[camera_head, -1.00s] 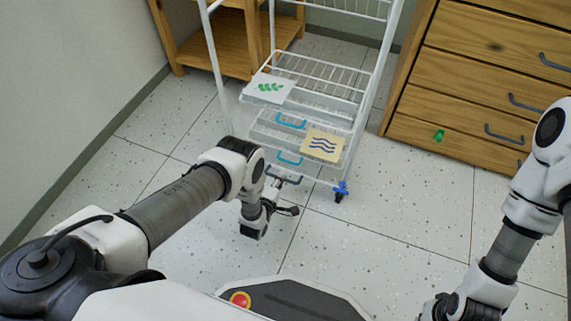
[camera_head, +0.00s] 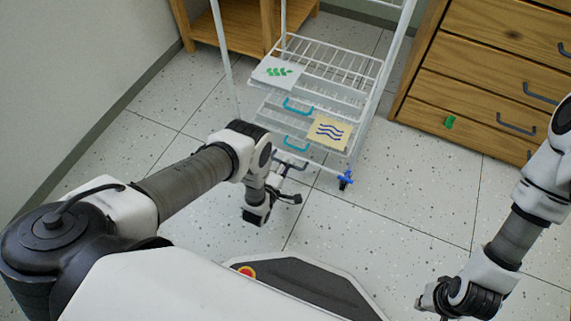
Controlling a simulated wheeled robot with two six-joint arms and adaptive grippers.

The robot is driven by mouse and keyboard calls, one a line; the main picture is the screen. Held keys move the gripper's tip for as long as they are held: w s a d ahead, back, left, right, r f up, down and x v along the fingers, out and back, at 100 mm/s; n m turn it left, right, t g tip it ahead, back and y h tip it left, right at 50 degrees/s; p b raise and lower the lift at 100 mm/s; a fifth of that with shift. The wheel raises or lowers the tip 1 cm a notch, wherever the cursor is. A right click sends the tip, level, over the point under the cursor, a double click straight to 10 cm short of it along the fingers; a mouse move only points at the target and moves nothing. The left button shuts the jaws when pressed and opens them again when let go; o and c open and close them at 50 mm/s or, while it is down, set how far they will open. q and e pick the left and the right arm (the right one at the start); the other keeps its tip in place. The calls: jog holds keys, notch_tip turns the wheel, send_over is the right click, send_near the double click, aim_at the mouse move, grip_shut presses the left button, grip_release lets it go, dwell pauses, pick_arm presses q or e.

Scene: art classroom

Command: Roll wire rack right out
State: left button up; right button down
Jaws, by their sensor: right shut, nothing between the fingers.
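The white wire rack (camera_head: 387,75) stands upright on the tiled floor at the top middle, its upper part cut off by the frame. Its front holds wire drawers with blue handles (camera_head: 298,107) and a grey lower handle (camera_head: 291,162). A blue caster (camera_head: 346,179) shows at its front right foot. My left gripper (camera_head: 287,184) is at the rack's low front, close by the grey handle. My own wrist partly hides it, and its grip on the handle cannot be made out. My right gripper (camera_head: 432,303) is shut and empty at the lower right, away from the rack.
A white leaf card (camera_head: 276,71) and a yellow wave card (camera_head: 328,132) are on the rack's front. A wooden drawer chest (camera_head: 467,97) stands right of the rack, a wooden shelf unit (camera_head: 222,35) behind left. A wall is at left. Floor (camera_head: 385,215) in front is clear.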

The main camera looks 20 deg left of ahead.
pick_arm(q)
jog(key=v, duration=1.2)
